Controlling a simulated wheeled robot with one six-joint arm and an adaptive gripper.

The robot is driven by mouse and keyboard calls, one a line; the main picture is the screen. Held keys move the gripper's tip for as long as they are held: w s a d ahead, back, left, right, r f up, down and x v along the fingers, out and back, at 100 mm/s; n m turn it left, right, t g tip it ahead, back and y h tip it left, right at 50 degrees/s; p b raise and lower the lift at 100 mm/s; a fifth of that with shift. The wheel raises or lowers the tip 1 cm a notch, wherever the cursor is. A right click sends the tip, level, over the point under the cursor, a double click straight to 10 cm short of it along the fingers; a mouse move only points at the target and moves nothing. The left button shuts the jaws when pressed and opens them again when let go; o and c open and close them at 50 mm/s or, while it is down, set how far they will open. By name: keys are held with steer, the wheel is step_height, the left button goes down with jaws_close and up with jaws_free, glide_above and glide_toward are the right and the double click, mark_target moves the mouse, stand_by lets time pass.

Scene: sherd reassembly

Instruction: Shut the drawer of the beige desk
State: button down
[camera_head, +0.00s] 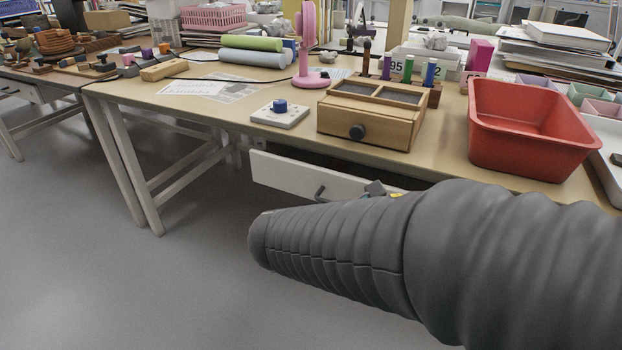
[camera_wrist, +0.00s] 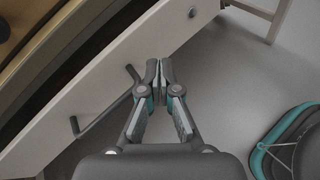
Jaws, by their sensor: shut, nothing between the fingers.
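The beige desk (camera_head: 215,115) stands across the head view. Its drawer (camera_head: 290,178) has a white front and sticks out below the desktop, with a dark gap behind the front and a few small items showing inside. A dark bar handle (camera_head: 320,192) is on the front. In the wrist view the drawer front (camera_wrist: 65,108) runs diagonally, with the handle (camera_wrist: 104,104) left of my gripper (camera_wrist: 158,68). My gripper is shut and empty, its fingertips over the drawer front's lower edge in the picture. I cannot tell whether they touch it. My arm hides the drawer's right part in the head view.
On the desktop are a wooden box (camera_head: 372,115) with a dark knob, a red tub (camera_head: 525,125), a small device with a blue knob (camera_head: 280,112) and a pink fan (camera_head: 310,45). The grey floor (camera_head: 120,270) left of the drawer is clear.

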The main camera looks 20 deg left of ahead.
steer(key=s+a+n+t+y, duration=0.2)
steer(key=a+n+t, duration=0.25)
steer(key=a, duration=0.65)
steer(key=n+t+y+b, duration=0.1)
steer(key=n+t+y, duration=0.1)
steer(key=n+y, duration=0.25)
glide_toward(306, 170)
steer(key=shift+n+h, duration=0.3)
steer(key=shift+h, duration=0.05)
steer(key=w, duration=0.7)
steer(key=shift+w+d+r, duration=0.1)
steer(key=shift+d, duration=0.05)
